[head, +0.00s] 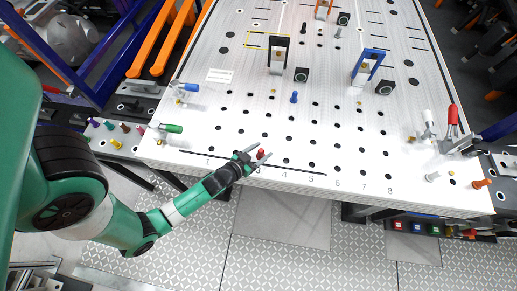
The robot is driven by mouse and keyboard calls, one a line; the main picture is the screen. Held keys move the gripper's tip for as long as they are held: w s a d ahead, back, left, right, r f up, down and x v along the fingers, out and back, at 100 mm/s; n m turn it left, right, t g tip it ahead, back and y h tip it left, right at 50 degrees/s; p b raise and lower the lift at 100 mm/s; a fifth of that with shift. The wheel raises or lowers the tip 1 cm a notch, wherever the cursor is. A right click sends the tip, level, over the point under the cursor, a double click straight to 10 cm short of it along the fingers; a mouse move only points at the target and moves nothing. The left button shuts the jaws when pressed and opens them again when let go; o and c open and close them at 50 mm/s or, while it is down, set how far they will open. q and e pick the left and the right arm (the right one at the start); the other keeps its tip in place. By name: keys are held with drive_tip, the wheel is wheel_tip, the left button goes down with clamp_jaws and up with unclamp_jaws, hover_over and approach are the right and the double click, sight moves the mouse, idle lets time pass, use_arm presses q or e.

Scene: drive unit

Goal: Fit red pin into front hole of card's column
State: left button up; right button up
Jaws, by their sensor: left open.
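The red pin (261,154) stands near the front edge of the white perforated table, just above the printed number 3. My left gripper (265,149) reaches in from the lower left with its fingers spread, one on each side of the pin. I cannot tell whether the fingers touch it, or whether the pin's lower end sits in a hole. A small white card (220,75) lies at the table's left; its print is too small to read. Rows of dark holes run above the numbers 1 to 8. My right gripper is not in view.
A blue pin (294,97) stands mid-table. A black bracket (278,55) and a blue bracket (368,66) stand farther back. Toggle clamps with green (173,129) and red (452,115) handles sit at the sides. Several coloured pins line the left shelf.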

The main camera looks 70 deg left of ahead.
use_arm(q)
drive_tip(key=b+v, duration=0.3)
drive_tip(key=v, duration=0.8)
drive_tip(key=shift+s+r, duration=0.15)
drive_tip(key=shift+s, duration=0.05)
drive_tip(key=shift+d, duration=0.1)
